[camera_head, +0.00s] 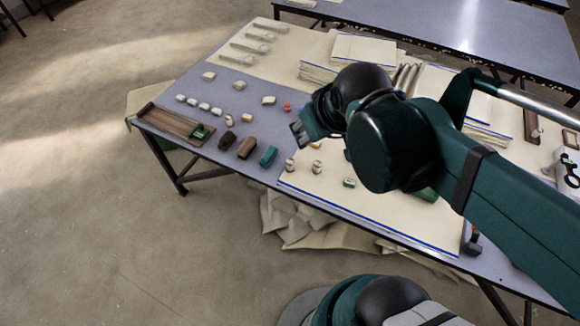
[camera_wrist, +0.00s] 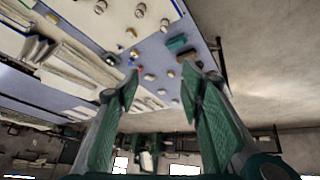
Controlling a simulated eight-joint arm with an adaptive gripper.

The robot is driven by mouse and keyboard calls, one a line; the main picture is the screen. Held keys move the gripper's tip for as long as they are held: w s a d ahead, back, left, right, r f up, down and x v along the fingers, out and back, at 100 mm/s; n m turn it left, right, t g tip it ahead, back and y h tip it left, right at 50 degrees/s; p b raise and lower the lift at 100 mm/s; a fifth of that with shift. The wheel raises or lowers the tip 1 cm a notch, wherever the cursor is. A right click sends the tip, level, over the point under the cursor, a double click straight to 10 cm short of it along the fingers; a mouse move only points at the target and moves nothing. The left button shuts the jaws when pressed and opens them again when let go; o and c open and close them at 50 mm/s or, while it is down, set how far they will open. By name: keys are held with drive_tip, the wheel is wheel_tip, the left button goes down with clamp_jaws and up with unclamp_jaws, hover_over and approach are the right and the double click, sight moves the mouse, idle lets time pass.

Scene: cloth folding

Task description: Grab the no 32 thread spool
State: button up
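Several small spool-like pieces lie on the table, but no number is legible, so I cannot tell which is the no 32 spool. Two striped spools (camera_head: 290,165) (camera_head: 316,167) stand near the front edge, and similar ones show in the wrist view (camera_wrist: 140,10). A red piece (camera_head: 287,106) lies beyond my gripper, and several pale pieces (camera_head: 204,106) lie to the left. My gripper (camera_head: 299,132) is above the table, apart from the pieces. In the wrist view, its green fingers (camera_wrist: 160,88) are spread wide with nothing between them.
A wooden tray (camera_head: 168,122) with a green item lies at the table's left end. Brown (camera_head: 246,147) and green (camera_head: 268,156) blocks lie near the front edge. Folded cloth stacks (camera_head: 362,49) are at the back. My arm hides part of the table on the right.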

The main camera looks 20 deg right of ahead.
drive_tip(key=w+a+f+n+g+h+b, duration=0.1)
drive_tip(key=w+f+n+g+h+b, duration=0.2)
drive_tip(key=w+f+n, duration=0.8)
drive_tip(key=n+g+h+b, duration=0.1)
drive_tip(key=n+g+b, duration=0.1)
drive_tip(key=n+b, duration=0.4)
approach(289, 162)
drive_tip(key=f+n+p, duration=0.1)
drive_tip(key=f, duration=0.1)
drive_tip(key=shift+w+d+f+n, duration=0.3)
drive_tip(key=shift+d, duration=0.05)
drive_tip(key=shift+x, duration=1.3)
drive_tip(key=shift+b, duration=0.3)
drive_tip(key=shift+s+b+x, duration=0.2)
drive_tip(key=shift+b+x, duration=0.7)
drive_tip(key=shift+x, duration=1.7)
drive_tip(key=shift+d, duration=0.15)
drive_tip(key=shift+r, duration=0.1)
